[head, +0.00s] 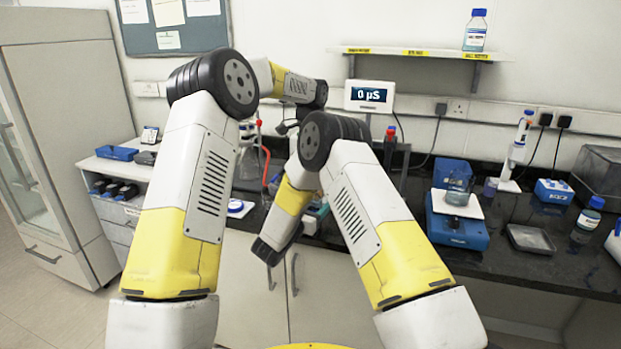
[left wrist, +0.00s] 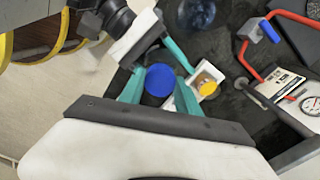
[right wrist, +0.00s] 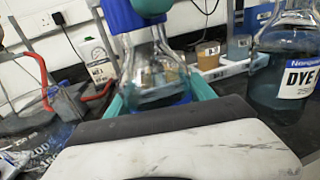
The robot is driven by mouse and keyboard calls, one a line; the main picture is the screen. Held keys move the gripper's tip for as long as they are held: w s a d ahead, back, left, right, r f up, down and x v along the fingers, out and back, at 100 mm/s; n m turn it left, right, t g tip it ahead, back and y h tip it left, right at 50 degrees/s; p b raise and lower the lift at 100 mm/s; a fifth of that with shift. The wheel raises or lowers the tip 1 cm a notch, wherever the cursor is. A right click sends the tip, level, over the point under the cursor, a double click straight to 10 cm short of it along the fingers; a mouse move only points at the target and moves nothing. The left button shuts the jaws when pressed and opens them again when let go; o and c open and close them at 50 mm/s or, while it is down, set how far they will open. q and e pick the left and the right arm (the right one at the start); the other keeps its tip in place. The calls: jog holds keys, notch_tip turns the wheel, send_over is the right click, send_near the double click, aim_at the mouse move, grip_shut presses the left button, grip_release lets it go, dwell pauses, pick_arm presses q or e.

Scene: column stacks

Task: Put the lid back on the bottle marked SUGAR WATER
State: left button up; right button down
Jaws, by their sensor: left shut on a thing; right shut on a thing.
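In the left wrist view a round blue lid (left wrist: 160,80) sits between the green fingers of my left gripper (left wrist: 160,84), which is shut on it. In the right wrist view my right gripper (right wrist: 160,93) is shut on a clear glass bottle (right wrist: 150,66), which looks roughly upright. A blue cap-like part (right wrist: 150,7) shows at the bottle's top, cut by the picture edge. I cannot tell whether it is seated on the neck or just above it. No label on the held bottle is readable.
A DYE-labelled bottle (right wrist: 288,78) stands right of the held bottle. A red-barred frame (left wrist: 285,35) is close to my left gripper. A blue-capped bottle (head: 475,32) stands on the wall shelf. A balance-like blue device (head: 457,228) and another bottle (head: 587,222) stand on the right bench.

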pick_arm(q)
jog(key=shift+f, duration=0.35)
jog(key=m, duration=0.4)
jog(key=shift+m, duration=0.4)
jog(key=m, duration=1.3)
jog(key=shift+m, duration=0.3)
jog(key=m, duration=0.5)
jog(key=o, duration=1.3)
